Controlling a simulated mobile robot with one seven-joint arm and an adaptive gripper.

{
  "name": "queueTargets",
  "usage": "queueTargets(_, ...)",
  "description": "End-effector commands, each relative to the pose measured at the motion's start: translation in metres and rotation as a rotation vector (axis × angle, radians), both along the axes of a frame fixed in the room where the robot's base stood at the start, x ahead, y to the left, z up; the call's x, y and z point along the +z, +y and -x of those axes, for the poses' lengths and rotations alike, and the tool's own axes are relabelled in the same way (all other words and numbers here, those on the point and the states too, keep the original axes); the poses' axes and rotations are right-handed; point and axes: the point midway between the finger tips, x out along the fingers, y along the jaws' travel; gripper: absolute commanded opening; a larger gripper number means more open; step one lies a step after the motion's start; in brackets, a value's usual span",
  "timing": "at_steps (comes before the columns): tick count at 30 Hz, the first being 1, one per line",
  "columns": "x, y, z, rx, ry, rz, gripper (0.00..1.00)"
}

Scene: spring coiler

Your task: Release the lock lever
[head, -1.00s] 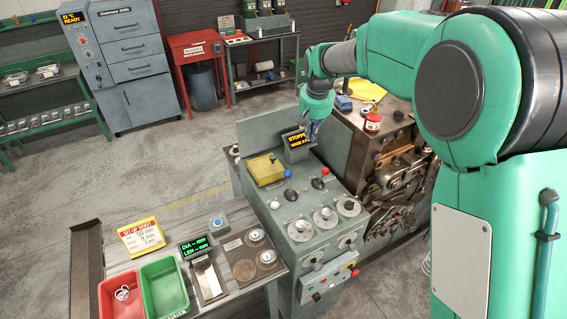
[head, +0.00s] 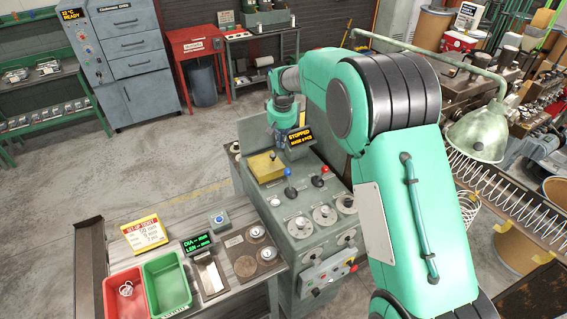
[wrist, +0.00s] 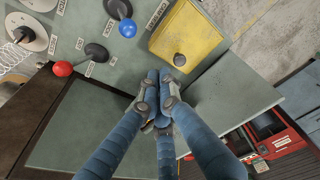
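The control console (head: 262,203) carries two ball-topped levers, one with a blue knob (head: 287,172) and one with a red knob (head: 325,170). In the wrist view the blue knob (wrist: 127,28) and red knob (wrist: 62,68) lie up and to the left of my gripper (wrist: 160,88).
A yellow box (head: 265,168) sits on the console, close to my fingertips in the wrist view. A display (head: 298,137) reading STOPPED stands behind the levers. Dials (head: 325,216) fill the console's front. A bench with a red bin (head: 125,297) and green bin (head: 166,284) stands left.

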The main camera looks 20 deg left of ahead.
Motion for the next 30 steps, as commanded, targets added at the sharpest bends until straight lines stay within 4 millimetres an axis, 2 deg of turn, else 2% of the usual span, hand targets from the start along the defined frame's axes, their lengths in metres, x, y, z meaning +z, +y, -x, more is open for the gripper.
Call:
queueTargets(8,-0.001,0.0,0.0,0.0,0.0,0.0,0.0)
queueTargets(14,-0.011,0.001,-0.002,0.0,0.0,0.0,0.0)
queueTargets(30,-0.08,0.006,-0.013,0.0,0.002,0.001,0.0)
